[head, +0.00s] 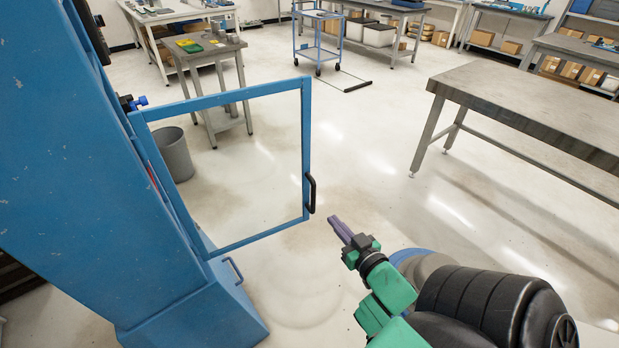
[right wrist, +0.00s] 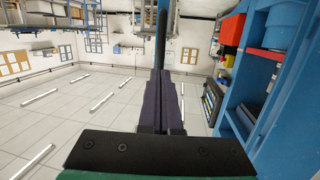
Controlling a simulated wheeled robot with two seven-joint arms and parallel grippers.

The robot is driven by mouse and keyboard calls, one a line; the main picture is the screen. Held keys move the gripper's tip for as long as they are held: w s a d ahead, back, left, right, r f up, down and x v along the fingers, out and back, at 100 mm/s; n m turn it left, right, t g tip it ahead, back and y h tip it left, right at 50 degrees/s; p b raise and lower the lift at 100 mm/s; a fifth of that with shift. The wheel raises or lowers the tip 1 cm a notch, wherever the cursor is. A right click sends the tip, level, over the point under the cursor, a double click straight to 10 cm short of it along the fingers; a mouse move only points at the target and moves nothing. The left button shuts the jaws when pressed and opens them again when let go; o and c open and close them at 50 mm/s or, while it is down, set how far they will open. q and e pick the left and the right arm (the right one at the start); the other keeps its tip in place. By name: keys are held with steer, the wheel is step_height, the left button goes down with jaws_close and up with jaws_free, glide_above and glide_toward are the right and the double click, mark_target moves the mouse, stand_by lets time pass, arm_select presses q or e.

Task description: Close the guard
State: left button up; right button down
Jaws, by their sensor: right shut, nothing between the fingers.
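The guard (head: 306,130) is a blue rectangular frame with a clear middle, hinged on the tall blue machine (head: 120,190). In the head view it stands open, swung out to the right from the machine. Its black handle (head: 311,194) is on the free right-hand edge. My right gripper (head: 336,224) is shut and empty, a little right of and below the handle in the picture, apart from it. In the right wrist view the closed dark purple fingers (right wrist: 160,78) point at a dark upright bar (right wrist: 161,28) that looks like the handle, edge-on. My left gripper is not in view.
A small blue grip (head: 233,270) sits low on the machine. A grey bin (head: 174,155) and a small grey table (head: 211,55) stand behind the guard. A metal workbench (head: 530,95) is at right. The floor between the guard and the workbench is clear.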

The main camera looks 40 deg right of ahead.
step_height(320, 180, up, 8)
steer(key=t, duration=0.2)
arm_select(q)
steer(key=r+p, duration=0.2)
steer(key=p, duration=0.1)
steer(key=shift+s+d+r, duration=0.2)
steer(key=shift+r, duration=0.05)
arm_select(e)
steer(key=w+d, duration=0.3)
steer(key=w, duration=0.9)
steer(key=shift+w+d+f, duration=0.2)
steer(key=shift+w+f, duration=0.1)
steer(key=shift+f, duration=0.1)
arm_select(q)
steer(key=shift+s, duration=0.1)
